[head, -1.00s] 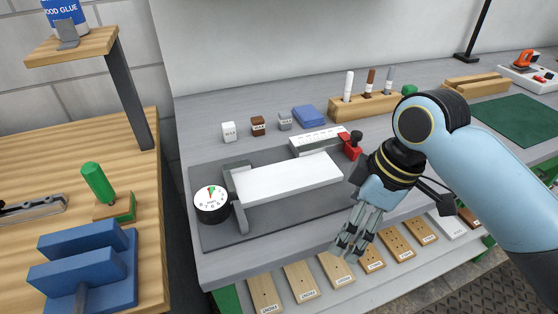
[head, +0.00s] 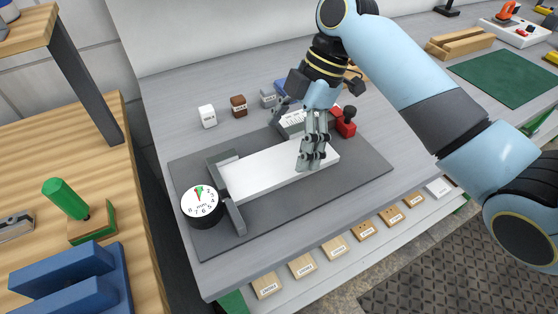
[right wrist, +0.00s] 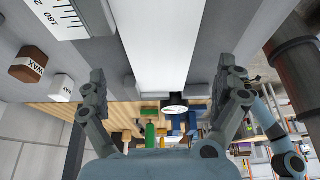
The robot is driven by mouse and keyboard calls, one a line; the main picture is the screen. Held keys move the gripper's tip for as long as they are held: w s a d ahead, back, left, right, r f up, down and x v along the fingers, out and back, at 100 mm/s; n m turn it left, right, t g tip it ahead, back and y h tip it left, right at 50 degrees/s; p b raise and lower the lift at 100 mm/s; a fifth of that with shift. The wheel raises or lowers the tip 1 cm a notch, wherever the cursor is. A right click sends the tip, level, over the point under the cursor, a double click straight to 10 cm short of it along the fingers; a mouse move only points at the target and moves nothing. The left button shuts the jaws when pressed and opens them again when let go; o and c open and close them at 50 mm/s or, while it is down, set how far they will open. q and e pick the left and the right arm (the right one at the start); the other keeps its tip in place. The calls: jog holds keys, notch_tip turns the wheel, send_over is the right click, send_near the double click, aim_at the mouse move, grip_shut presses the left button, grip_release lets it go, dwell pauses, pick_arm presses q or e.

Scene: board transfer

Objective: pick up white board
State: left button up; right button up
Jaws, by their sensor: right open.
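The white board (head: 262,176) is a long flat slab lying on a dark grey mat (head: 270,215). Its left end is at a grey upright stop (head: 228,200) beside a round dial gauge (head: 200,205). My right gripper (head: 312,165) is over the board's right part, fingers pointing down and hiding some of it. In the right wrist view the white board (right wrist: 165,45) runs between the two spread fingers of my right gripper (right wrist: 163,78), with a gap on each side. The right gripper is open and empty. My left gripper is not in view.
A ruled scale (head: 292,122) and a red clamp (head: 344,122) stand behind the board. Small blocks, white (head: 207,116) and brown (head: 239,106), sit farther back. A green mat (head: 500,77) lies at right. Labelled wooden pieces (head: 303,265) line the lower shelf.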

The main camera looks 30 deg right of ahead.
aim_at(279, 162)
jog(key=x, duration=0.4)
jog(key=shift+d+f, duration=0.1)
jog(key=shift+f, duration=0.05)
jog(key=c, duration=1.4)
jog(key=shift+r, duration=0.5)
jog(key=v, duration=0.3)
jog(key=shift+r, duration=0.4)
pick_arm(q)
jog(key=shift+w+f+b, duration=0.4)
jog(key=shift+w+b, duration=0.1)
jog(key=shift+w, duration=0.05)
pick_arm(e)
jog(key=s+d+r, duration=0.1)
jog(key=d+r, duration=0.1)
jog(key=d, duration=0.1)
jog(key=s+d+r, duration=0.1)
jog(key=d+r, duration=0.1)
jog(key=d, duration=0.1)
jog(key=s+d+r, duration=0.1)
jog(key=d+r, duration=0.1)
jog(key=d, duration=0.2)
jog(key=shift+s+r, duration=0.15)
jog(key=shift+r, duration=0.1)
